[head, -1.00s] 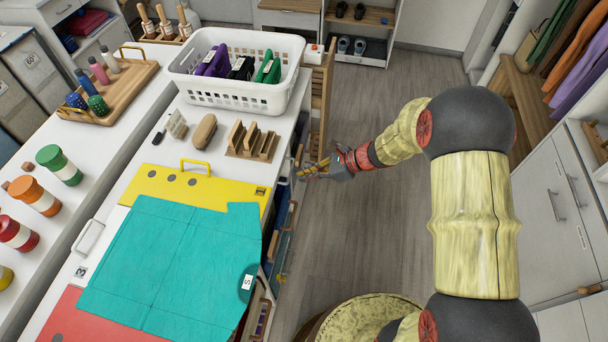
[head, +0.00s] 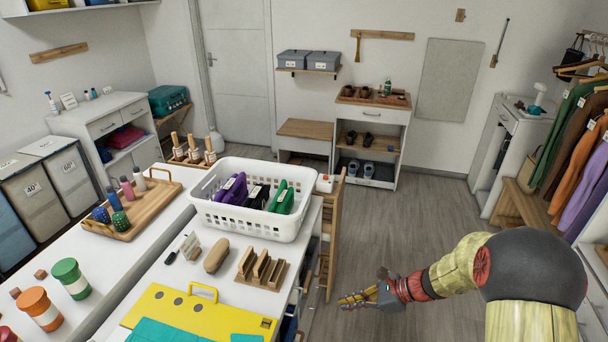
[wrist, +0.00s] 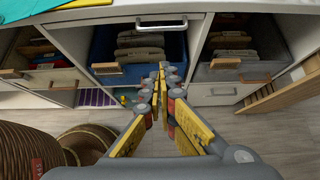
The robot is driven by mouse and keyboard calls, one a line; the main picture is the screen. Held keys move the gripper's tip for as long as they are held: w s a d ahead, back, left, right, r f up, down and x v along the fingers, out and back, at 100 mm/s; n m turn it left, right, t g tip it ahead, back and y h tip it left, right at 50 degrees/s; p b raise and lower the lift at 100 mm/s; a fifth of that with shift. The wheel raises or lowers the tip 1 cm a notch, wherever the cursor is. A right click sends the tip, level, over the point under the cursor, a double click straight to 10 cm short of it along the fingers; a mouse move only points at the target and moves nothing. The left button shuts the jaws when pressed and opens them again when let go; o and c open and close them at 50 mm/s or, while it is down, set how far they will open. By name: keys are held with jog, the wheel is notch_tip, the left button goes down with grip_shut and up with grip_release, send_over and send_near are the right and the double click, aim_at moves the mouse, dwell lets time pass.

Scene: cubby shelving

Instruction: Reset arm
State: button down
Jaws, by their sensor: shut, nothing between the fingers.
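My arm reaches in from the lower right in the head view, with yellow, red and dark grey links. My gripper (head: 358,298) is at its end, over the floor just right of the white counter (head: 140,282). In the wrist view my gripper (wrist: 163,75) points at the cubby fronts under the counter. Its yellow-padded fingers meet at the tips and hold nothing. The tips appear in front of an open blue bin (wrist: 185,50), apart from it as far as I can tell.
A white basket (head: 250,222) stands on the counter, with a wooden rack (head: 262,270) and a yellow folder (head: 190,312) nearby. A shoe shelf (head: 370,145) stands at the back. Clothes hang at the right. The grey floor (head: 420,215) between is clear.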

jog(key=s+d+r+n+g+h, duration=0.1)
jog(key=s+r+n+g+h, duration=0.1)
jog(key=s+n, duration=0.4)
jog(key=s+d+r+n+g+h, duration=0.1)
jog(key=s+r+n+g+h, duration=0.1)
jog(key=s+n, duration=0.4)
jog(key=s+r+n+t+h, duration=0.2)
jog(key=s+r+n, duration=0.3)
jog(key=r, duration=0.6)
jog(key=s+r+n+t+h, duration=0.3)
jog(key=s+r, duration=0.3)
jog(key=r, duration=0.5)
jog(key=shift+s+r+n+t+h, duration=0.3)
jog(key=shift+n+t, duration=0.3)
jog(key=shift+n, duration=0.3)
jog(key=shift+a, duration=0.1)
